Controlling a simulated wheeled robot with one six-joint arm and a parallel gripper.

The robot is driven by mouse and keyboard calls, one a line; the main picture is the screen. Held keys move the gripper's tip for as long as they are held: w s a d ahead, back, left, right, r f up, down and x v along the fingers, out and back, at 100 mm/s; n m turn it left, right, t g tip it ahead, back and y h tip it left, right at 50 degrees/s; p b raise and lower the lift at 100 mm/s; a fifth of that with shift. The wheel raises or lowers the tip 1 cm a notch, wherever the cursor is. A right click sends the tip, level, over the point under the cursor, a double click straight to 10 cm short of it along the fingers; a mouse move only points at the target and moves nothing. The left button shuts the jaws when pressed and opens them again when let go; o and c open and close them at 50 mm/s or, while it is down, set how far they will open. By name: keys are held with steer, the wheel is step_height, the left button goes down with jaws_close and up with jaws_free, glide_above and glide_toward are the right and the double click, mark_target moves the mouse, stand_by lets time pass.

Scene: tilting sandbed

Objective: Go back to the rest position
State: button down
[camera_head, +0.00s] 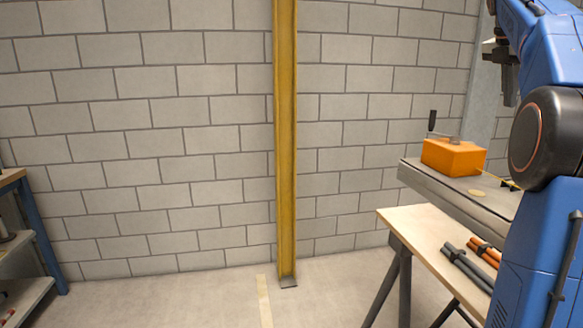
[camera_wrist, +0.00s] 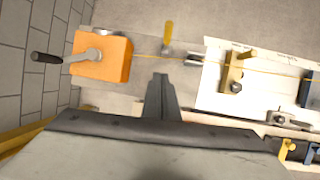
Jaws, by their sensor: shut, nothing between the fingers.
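My gripper (camera_wrist: 161,80) shows in the wrist view as a dark, narrow pair of fingers pressed together, with nothing between them. It is above the bench surface, to the lower right of the orange crank box (camera_wrist: 101,57). In the head view my gripper (camera_head: 509,98) hangs at the upper right beside my blue arm, partly cut off from clear view. It is above and to the right of the orange box (camera_head: 453,157) and appears apart from it.
The orange box has a dark-handled crank (camera_wrist: 48,58) and stands on a grey slab (camera_head: 440,193) over a wooden table (camera_head: 410,224). A thin cable (camera_wrist: 150,55) runs from it toward a white panel (camera_wrist: 212,88). A yellow post (camera_head: 286,140) stands against the block wall; floor before it is clear.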

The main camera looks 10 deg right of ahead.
steer(key=s+a+f+m+t+y, duration=0.1)
steer(key=s+a+f+m, duration=0.2)
steer(key=a+f, duration=0.35)
steer(key=s+a+f+m, duration=0.3)
steer(key=s+a+f, duration=0.1)
steer(key=a, duration=0.6)
steer(key=s+a+f+m+t+y, duration=0.1)
steer(key=s+a+f+m, duration=0.2)
steer(key=a+f, duration=0.35)
steer(key=s+a+f+m, duration=0.3)
steer(key=s+a+f, duration=0.2)
steer(key=f, duration=0.3)
steer(key=s+a+f+m+t+y, duration=0.1)
steer(key=s+a+f+m, duration=0.2)
steer(key=s+a+f, duration=0.2)
steer(key=s+a+f+m+y, duration=0.1)
steer(key=s+a+f+m, duration=0.3)
steer(key=s+f, duration=0.4)
step_height(320, 180, down, 4)
steer(key=shift+s+a+r, duration=0.15)
steer(key=shift+s+a, duration=0.2)
steer(key=shift+a, duration=0.2)
